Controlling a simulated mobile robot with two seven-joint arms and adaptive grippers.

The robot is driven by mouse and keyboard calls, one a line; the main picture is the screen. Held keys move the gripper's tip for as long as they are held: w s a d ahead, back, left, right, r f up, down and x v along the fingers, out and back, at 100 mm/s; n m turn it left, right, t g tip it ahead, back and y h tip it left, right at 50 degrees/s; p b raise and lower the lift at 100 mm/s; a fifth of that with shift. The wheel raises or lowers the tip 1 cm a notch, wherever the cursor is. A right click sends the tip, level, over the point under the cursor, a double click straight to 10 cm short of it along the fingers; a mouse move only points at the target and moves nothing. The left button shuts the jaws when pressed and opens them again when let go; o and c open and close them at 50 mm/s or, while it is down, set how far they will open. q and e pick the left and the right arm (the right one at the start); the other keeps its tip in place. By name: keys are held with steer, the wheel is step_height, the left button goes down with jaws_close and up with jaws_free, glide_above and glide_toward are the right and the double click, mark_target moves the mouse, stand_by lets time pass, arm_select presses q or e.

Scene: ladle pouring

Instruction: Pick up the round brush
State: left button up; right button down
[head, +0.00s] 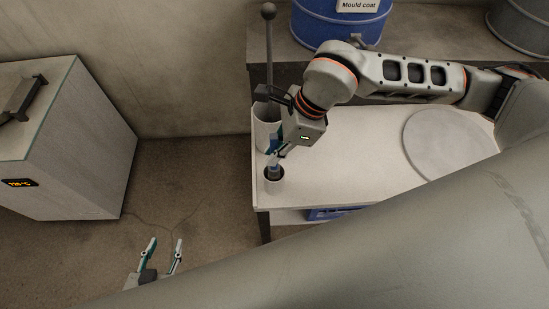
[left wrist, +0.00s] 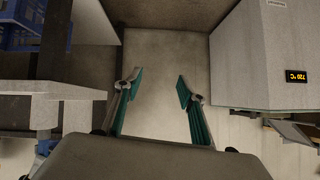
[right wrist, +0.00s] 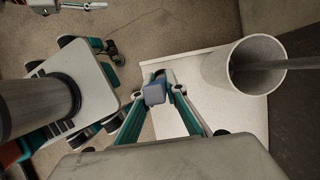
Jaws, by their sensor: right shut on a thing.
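My right gripper (head: 278,153) is over the near left corner of the white table. It is shut on a blue handle (head: 272,144), which I take to be the round brush's. In the right wrist view its blue-grey end (right wrist: 154,95) shows between the fingers (right wrist: 166,88). A small grey cup (head: 274,185) with a dark inside is right below these fingers; I cannot tell whether the brush's lower end is in it. My left gripper (head: 163,248) is open and empty, low over the floor. Its parted fingertips also show in the left wrist view (left wrist: 158,84).
A tall pale cylinder (head: 264,136) stands just behind the cup, with a long ball-topped rod (head: 269,50) rising there. A round grey disc (head: 445,145) lies on the white table (head: 350,130). A blue drum (head: 325,25) stands behind. A furnace-like box (head: 75,150) is at left.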

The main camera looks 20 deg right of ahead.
step_height(320, 180, up, 15)
steer(key=shift+r+p, duration=0.2)
steer(key=shift+p, duration=0.6)
